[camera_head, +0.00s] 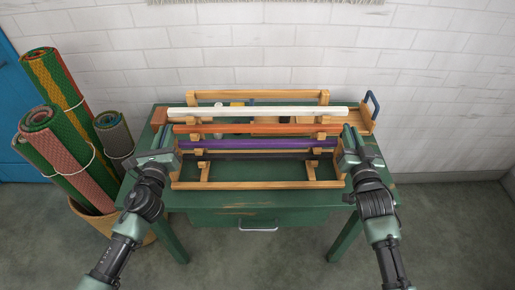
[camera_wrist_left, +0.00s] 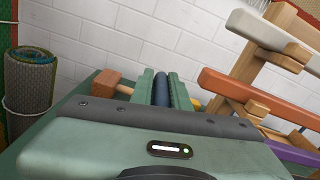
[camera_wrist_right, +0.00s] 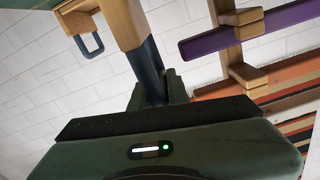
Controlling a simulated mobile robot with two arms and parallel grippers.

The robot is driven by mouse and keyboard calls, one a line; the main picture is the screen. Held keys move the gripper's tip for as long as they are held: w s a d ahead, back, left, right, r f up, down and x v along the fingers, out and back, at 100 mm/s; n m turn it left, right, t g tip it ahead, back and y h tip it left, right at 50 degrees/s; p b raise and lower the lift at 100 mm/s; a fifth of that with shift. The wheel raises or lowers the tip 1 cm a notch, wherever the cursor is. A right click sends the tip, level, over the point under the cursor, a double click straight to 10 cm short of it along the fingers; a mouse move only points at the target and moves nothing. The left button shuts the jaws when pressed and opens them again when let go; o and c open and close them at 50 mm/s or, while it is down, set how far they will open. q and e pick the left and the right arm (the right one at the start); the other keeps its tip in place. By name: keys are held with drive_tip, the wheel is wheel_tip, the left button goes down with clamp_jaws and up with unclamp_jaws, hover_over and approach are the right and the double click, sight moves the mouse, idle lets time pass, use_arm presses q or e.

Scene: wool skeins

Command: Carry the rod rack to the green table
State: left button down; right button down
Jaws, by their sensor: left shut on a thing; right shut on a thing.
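The wooden rod rack (camera_head: 243,186) holds a white rod (camera_head: 258,112), an orange rod (camera_head: 250,128), a purple rod (camera_head: 260,143) and a dark rod (camera_head: 258,156). It is over the green table (camera_head: 232,207); I cannot tell if its feet touch the top. My left gripper (camera_head: 164,143) is shut on a dark blue handle (camera_wrist_left: 161,90) at the rack's left end. My right gripper (camera_head: 350,147) is shut on the dark handle (camera_wrist_right: 151,75) at the right end. The gripped parts are partly hidden by the jaws.
A wooden piece with a blue handle (camera_head: 372,103) is at the table's back right. A wooden block (camera_head: 160,115) is at the back left, and small yellow and white things show behind the rods. A basket (camera_head: 140,238) of rolled rugs stands left. A brick wall is behind.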

use_arm(q)
drive_tip(key=shift+d+f, duration=0.25)
drive_tip(key=shift+f, duration=0.15)
use_arm(e)
drive_tip(key=shift+a+f, duration=0.25)
drive_tip(key=shift+f, duration=0.15)
use_arm(q)
drive_tip(key=c, duration=1.4)
unclamp_jaws()
use_arm(e)
drive_tip(key=c, duration=1.4)
unclamp_jaws()
use_arm(q)
drive_tip(key=shift+o, duration=0.2)
drive_tip(key=shift+s+a, duration=0.1)
drive_tip(key=shift+a, duration=0.05)
use_arm(e)
drive_tip(key=shift+o, duration=0.2)
drive_tip(key=shift+d, duration=0.1)
use_arm(q)
drive_tip(key=shift+s+f, duration=0.1)
drive_tip(key=shift+s, duration=0.3)
use_arm(e)
drive_tip(key=shift+s+d, duration=0.1)
drive_tip(key=shift+s, duration=0.05)
use_arm(q)
drive_tip(key=s, duration=0.7)
use_arm(e)
drive_tip(key=s, duration=1.2)
